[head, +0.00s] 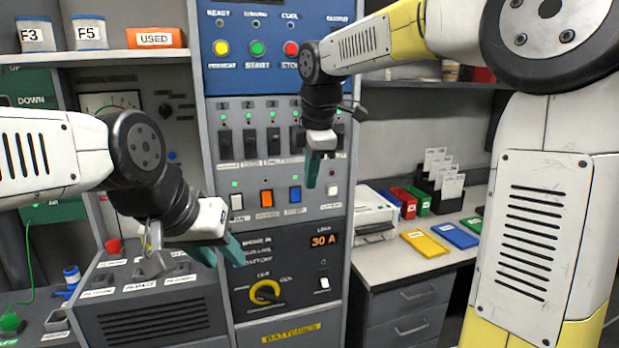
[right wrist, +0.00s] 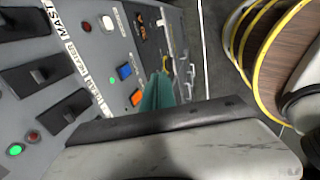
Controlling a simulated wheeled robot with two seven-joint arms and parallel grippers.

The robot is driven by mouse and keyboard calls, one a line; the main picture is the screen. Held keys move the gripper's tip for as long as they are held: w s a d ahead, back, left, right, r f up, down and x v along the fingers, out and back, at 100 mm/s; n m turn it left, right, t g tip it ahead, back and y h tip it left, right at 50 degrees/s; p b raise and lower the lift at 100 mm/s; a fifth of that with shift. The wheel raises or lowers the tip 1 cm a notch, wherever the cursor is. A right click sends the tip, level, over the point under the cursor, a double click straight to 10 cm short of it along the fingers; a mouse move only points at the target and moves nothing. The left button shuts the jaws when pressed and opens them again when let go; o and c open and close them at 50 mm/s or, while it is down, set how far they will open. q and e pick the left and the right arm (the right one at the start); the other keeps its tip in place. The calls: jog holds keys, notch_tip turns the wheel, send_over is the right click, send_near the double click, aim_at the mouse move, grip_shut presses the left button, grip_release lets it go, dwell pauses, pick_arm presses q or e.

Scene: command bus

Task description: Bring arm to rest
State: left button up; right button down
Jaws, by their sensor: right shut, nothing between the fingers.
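My right gripper (head: 312,172) hangs from my right arm in front of the panel's switch rows, fingers pointing down. Its teal fingers are together and hold nothing; in the right wrist view the closed fingers (right wrist: 157,92) show against the panel. My right arm reaches in from the upper right. My left gripper (head: 224,252) is at the lower left, in front of the left edge of the switch panel. Its two teal fingers are apart and look empty. Whether either gripper touches the panel is hard to tell.
A grey box with a red button (head: 114,246) stands under my left arm. A counter (head: 385,262) with folders and a printer (head: 374,212) is at right.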

jog(key=s+d+f+m+t, duration=0.1)
jog(key=s+d+f+m, duration=0.2)
jog(key=s+d+m, duration=0.4)
jog(key=s+d+f+m+t+y, duration=0.1)
jog(key=s+d+f+m, duration=0.2)
jog(key=s+d+m, duration=0.4)
jog(key=s+m, duration=0.6)
jog(key=s, duration=0.1)
jog(key=shift+m+t, duration=0.4)
jog(key=shift+a, duration=0.1)
